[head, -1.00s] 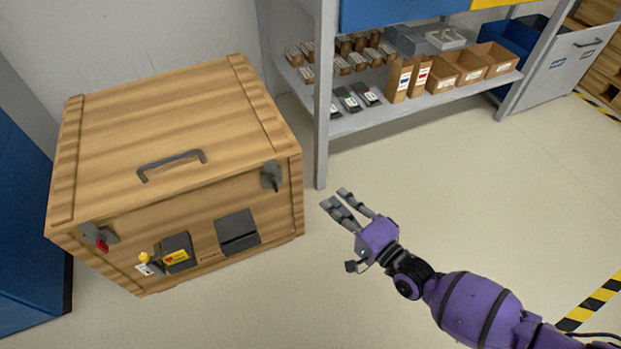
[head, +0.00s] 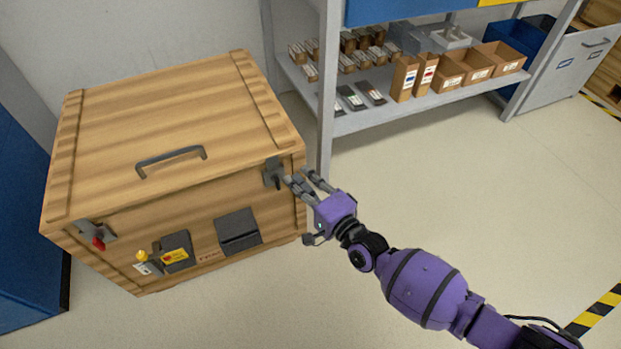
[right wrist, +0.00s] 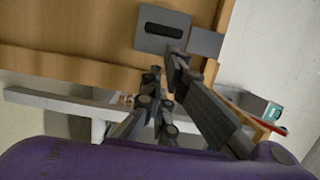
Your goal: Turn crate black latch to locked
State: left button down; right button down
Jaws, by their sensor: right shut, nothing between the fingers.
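The wooden crate (head: 150,195) stands at the left in the head view. Its black latch (head: 273,172) is on the front's upper right corner. In the right wrist view the latch shows as a grey plate with a dark bar (right wrist: 163,31). My right gripper (head: 300,179) is beside the latch, just to its right, with its fingers pointing at it. Its fingers also show in the right wrist view (right wrist: 163,68), shut and empty, close below the latch plate. Whether they touch it I cannot tell. My left gripper is out of view.
A red-tipped latch (head: 98,238) is on the crate's front left corner. A yellow-knobbed device (head: 175,251) and a dark box (head: 238,231) are on the front. A shelf (head: 400,108) with small boxes stands behind. The floor to the right is clear.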

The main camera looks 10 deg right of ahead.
jog(key=shift+a, duration=0.1)
jog(key=shift+s+a+r+p, duration=0.15)
jog(key=shift+a+r+p, duration=0.1)
jog(key=shift+p, duration=0.15)
jog(key=shift+s+a+n+p, duration=0.1)
jog(key=shift+a+n+p, duration=0.1)
jog(key=shift+n+p, duration=0.45)
